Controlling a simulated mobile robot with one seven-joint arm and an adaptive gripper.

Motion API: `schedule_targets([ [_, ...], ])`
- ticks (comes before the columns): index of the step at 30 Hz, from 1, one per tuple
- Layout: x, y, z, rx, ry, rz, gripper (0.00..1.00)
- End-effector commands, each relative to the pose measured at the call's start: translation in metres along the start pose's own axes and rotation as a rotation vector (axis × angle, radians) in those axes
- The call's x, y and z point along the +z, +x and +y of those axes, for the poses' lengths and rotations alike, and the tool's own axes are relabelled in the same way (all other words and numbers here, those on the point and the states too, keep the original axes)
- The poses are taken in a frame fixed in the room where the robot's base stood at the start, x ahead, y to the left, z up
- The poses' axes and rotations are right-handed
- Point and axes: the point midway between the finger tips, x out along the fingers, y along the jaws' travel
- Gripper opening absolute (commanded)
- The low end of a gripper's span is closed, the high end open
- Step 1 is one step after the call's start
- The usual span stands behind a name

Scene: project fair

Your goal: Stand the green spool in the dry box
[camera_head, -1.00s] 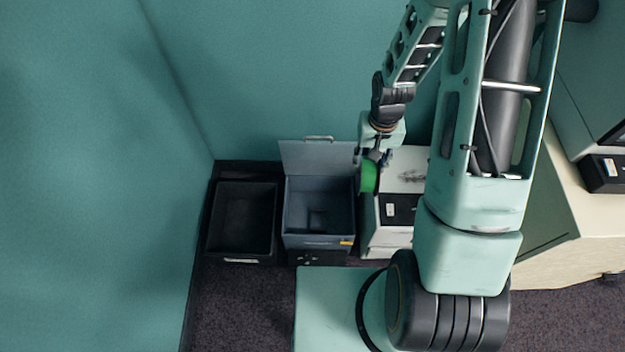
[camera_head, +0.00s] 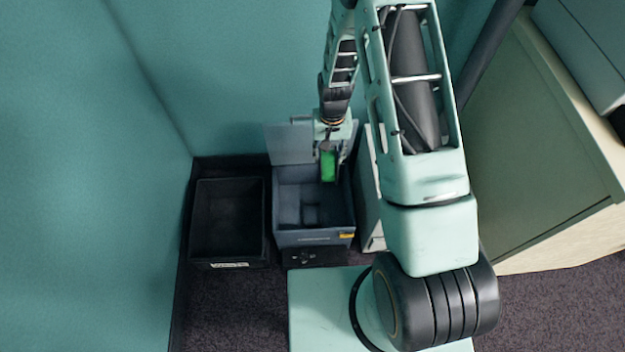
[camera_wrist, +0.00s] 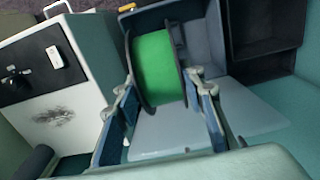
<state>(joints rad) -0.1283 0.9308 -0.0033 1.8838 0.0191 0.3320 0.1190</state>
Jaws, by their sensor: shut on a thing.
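The green spool (camera_head: 328,166) is held in my gripper (camera_head: 329,147), over the back right part of the dry box (camera_head: 313,237). The dry box is a blue-grey open bin with its lid (camera_head: 290,143) raised at the back. In the wrist view the spool (camera_wrist: 158,68) has green winding between dark flanges, and my gripper's fingers (camera_wrist: 165,120) are on either side of it. Part of the dry box (camera_wrist: 205,35) shows behind the spool. I cannot tell how far the spool is above the box floor.
A black bin (camera_head: 228,222) labelled at its front stands left of the dry box. A white machine (camera_head: 370,195) stands close on the right, mostly hidden by my arm; its top also shows in the wrist view (camera_wrist: 60,110). A teal wall is behind.

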Motion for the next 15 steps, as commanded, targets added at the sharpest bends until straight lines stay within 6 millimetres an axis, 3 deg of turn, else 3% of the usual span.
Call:
schedule_targets([
  [1,-0.003,0.024,-0.005,0.001,-0.004,0.000,0.00],
  [3,-0.008,0.042,-0.010,0.001,-0.004,0.001,0.00],
  [9,-0.019,0.093,-0.026,0.002,-0.008,0.003,0.00],
  [15,-0.027,0.131,-0.038,0.003,-0.013,0.005,0.00],
])
